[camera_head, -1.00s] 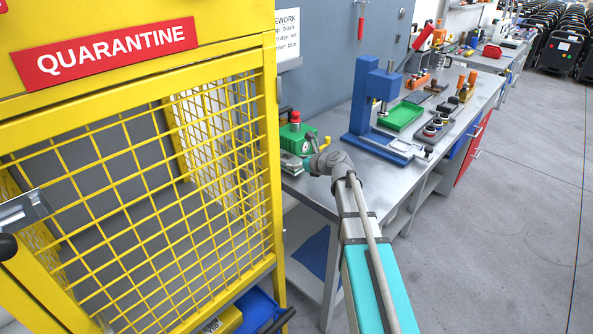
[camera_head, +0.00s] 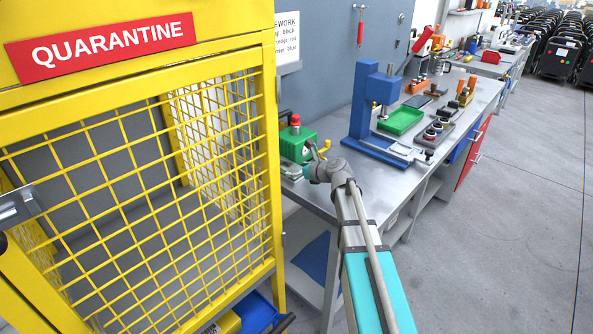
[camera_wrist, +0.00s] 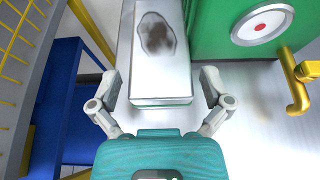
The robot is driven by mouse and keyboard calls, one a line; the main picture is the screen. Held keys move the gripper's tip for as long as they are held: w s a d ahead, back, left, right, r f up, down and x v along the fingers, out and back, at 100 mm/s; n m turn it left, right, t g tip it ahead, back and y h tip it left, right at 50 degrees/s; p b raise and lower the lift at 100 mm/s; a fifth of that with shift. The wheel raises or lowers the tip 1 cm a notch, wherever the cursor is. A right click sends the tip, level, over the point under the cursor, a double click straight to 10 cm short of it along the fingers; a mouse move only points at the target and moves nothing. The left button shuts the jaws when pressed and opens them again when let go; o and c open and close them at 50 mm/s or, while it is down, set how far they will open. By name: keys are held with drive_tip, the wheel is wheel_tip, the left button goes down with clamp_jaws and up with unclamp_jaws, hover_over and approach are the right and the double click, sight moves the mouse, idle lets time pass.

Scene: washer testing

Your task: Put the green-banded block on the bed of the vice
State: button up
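My gripper (camera_wrist: 160,84) is open in the wrist view, its two grey fingers apart. In the head view my gripper is mostly hidden by my wrist, beside the green machine (camera_head: 299,146) at the near end of the bench. I cannot tell surely which thing is the vice.
A yellow mesh quarantine cage (camera_head: 150,190) stands close on the left. The grey bench (camera_head: 362,184) carries a blue press (camera_head: 368,105), a green tray (camera_head: 401,120) and small parts. In the wrist view a yellow handle (camera_wrist: 296,85) sticks out right of the slab, and a blue box (camera_wrist: 55,105) lies left.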

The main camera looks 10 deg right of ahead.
drive_tip(key=shift+r, duration=0.15)
drive_tip(key=p+v, duration=0.4)
drive_tip(key=v, duration=0.8)
drive_tip(key=shift+p, duration=0.4)
idle(0.3)
drive_tip(key=shift+s+a+f+n, duration=0.3)
drive_tip(key=shift+a+n, duration=0.1)
drive_tip(key=shift+n, duration=0.1)
drive_tip(key=s+a+f+n+g+h, duration=0.3)
drive_tip(key=s+n, duration=0.6)
drive_tip(key=n, duration=0.5)
drive_tip(key=s+a+f+n+g+h, duration=0.3)
drive_tip(key=s+f+n+g+h, duration=0.2)
drive_tip(key=n, duration=0.8)
drive_tip(key=s+f+g, duration=0.3)
drive_tip(key=s, duration=0.2)
drive_tip(key=shift+s+n, duration=0.25)
drive_tip(key=shift+n, duration=0.15)
